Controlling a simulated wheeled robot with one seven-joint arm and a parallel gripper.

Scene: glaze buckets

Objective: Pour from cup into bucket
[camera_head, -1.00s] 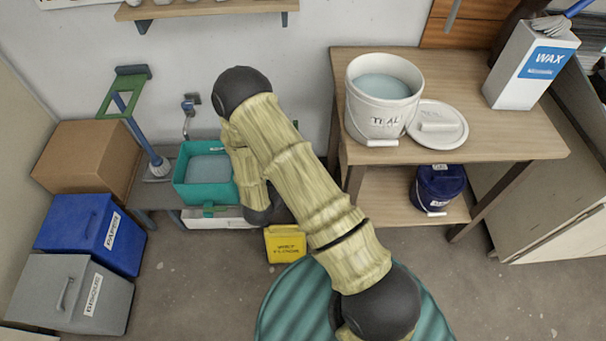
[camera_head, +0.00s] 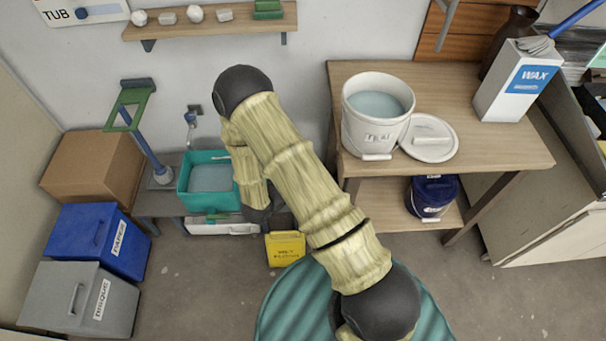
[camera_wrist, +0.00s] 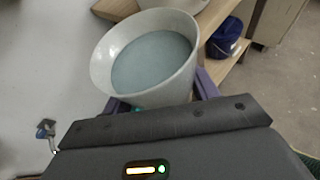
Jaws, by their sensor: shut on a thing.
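A speckled white cup (camera_wrist: 103,70) fills the middle of the wrist view, with grey-blue liquid (camera_wrist: 152,60) inside. My gripper (camera_wrist: 160,98) is shut on the cup, with a purple finger at each side. In the head view my arm hides the gripper and the cup. A white bucket (camera_head: 358,128) with a label stands upright on the wooden table, open, with pale blue liquid (camera_head: 376,104) in it. In the wrist view part of a white vessel shows just beyond the cup at the top edge.
The bucket's lid (camera_head: 432,153) lies beside it on the wooden table (camera_head: 460,88). A wax container (camera_head: 510,90) stands at the table's right. A dark blue bucket (camera_head: 432,193) is on the lower shelf. A teal tub (camera_head: 192,187) and a yellow container (camera_head: 285,250) are at left.

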